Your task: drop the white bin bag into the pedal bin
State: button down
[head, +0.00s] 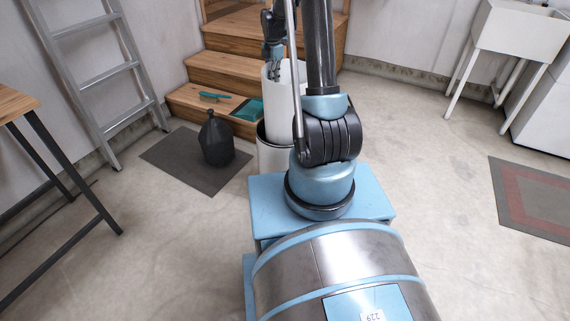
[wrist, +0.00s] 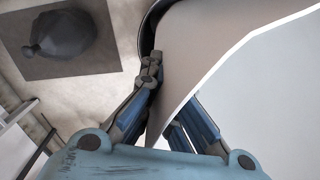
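The white bin bag (head: 285,92) looks like a stiff, open-topped white cylinder, upright over the pedal bin (head: 272,160). My gripper (head: 274,68) comes down at its top edge. In the wrist view the fingers (wrist: 172,100) straddle the white bag's thin wall (wrist: 205,55), one on each side, and appear shut on it. The pedal bin is pale with a dark rim, which also shows in the wrist view (wrist: 147,32) beside the bag. My arm hides the right of the bin; whether the bag's bottom is inside the rim is hard to tell.
A tied black bag (head: 216,140) sits on a dark mat (head: 195,172) left of the bin. Wooden steps (head: 205,75) rise behind, with a teal brush (head: 214,96) and dustpan (head: 247,110).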

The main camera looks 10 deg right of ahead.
jog(key=shift+f, duration=3.35)
jog(key=c, duration=1.7)
grip_release()
jog(key=shift+r, duration=0.1)
notch_tip(320, 180, up, 12)
jog(key=shift+f, duration=0.1)
jog(key=shift+s, duration=0.1)
